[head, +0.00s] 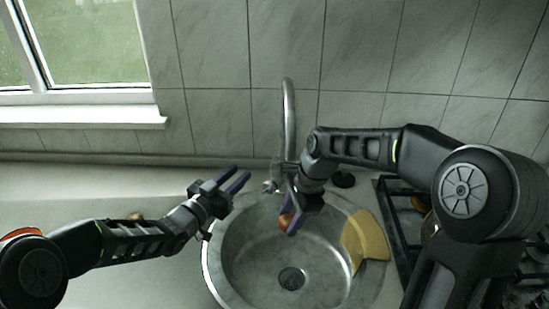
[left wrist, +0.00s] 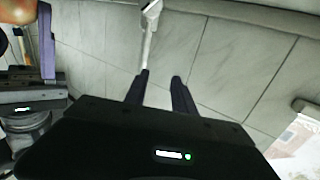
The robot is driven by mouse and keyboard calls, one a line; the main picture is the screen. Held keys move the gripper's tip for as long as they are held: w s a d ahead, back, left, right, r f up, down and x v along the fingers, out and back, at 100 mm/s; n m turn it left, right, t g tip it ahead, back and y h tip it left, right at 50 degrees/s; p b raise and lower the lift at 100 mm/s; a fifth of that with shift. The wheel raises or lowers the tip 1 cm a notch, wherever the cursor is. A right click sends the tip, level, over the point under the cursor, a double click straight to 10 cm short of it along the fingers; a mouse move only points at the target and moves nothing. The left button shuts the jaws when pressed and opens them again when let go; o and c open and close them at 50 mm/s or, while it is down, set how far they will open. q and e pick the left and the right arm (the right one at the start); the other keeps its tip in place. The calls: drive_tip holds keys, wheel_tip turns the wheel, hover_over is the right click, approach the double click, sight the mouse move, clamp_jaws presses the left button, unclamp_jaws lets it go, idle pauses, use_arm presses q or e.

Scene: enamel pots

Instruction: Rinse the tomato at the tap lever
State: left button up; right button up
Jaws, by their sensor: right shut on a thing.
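The tomato (head: 285,222) is red-orange and partly hidden by the fingers of my right gripper (head: 291,218). That gripper is shut on it and holds it over the back part of the round metal sink (head: 235,265). The tomato also shows at the top left corner of the left wrist view (left wrist: 14,10). The tap (head: 288,110) rises behind the sink; its lever (head: 269,186) seems to be the small part at the left of its base. My left gripper (head: 242,181) is open and empty, left of the tap base; its parted fingers show in the left wrist view (left wrist: 160,82).
A yellow cloth (head: 365,241) lies over the sink's right rim. A black hob (head: 400,235) is at the right, partly behind my right arm. A small brown thing (head: 136,216) lies behind my left arm. The counter at left (head: 60,190) is mostly clear.

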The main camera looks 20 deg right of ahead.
sight(275, 158)
use_arm(q)
drive_tip(key=shift+s+d+f+g+h, duration=0.15)
drive_tip(key=shift+s+d+g, duration=0.1)
drive_tip(key=shift+s+d, duration=0.35)
drive_tip(key=shift+s+d+f+g+h, duration=0.15)
drive_tip(key=shift+s+d+g, duration=0.1)
drive_tip(key=shift+s+d, duration=0.35)
drive_tip(key=shift+w+d, duration=0.1)
drive_tip(key=shift+w, duration=0.05)
drive_tip(key=x, duration=1.1)
drive_tip(key=shift+w+d, duration=0.25)
drive_tip(key=shift+d, duration=0.1)
drive_tip(key=shift+c, duration=0.4)
clamp_jaws()
